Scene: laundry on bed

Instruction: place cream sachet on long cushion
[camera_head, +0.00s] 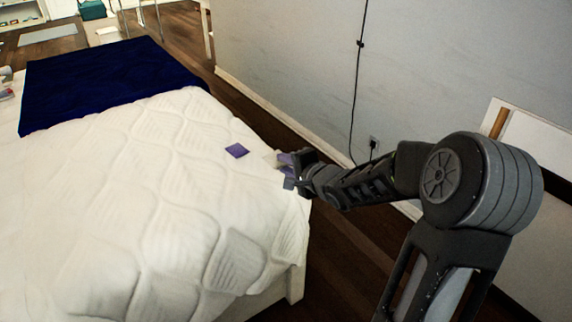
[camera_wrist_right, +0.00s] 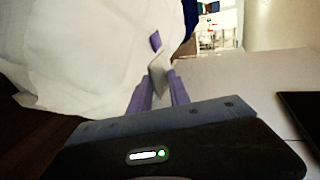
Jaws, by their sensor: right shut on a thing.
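My right gripper (camera_head: 285,171) is at the right edge of the bed, its purple fingers pointing left over the white quilt. It is shut on the cream sachet (camera_head: 270,159), which is pale and hard to tell from the quilt in the head view. In the right wrist view the cream sachet (camera_wrist_right: 158,67) shows between and just beyond the fingertips of the right gripper (camera_wrist_right: 160,84). Whether it touches the quilt I cannot tell. I cannot make out a long cushion in either view. My left gripper is not in view.
A purple sachet (camera_head: 237,150) lies flat on the white quilt (camera_head: 150,200), just beyond the cream one. A dark blue blanket (camera_head: 110,80) covers the bed's far end. A grey wall (camera_head: 300,60) runs along the right. Much of the quilt is bare.

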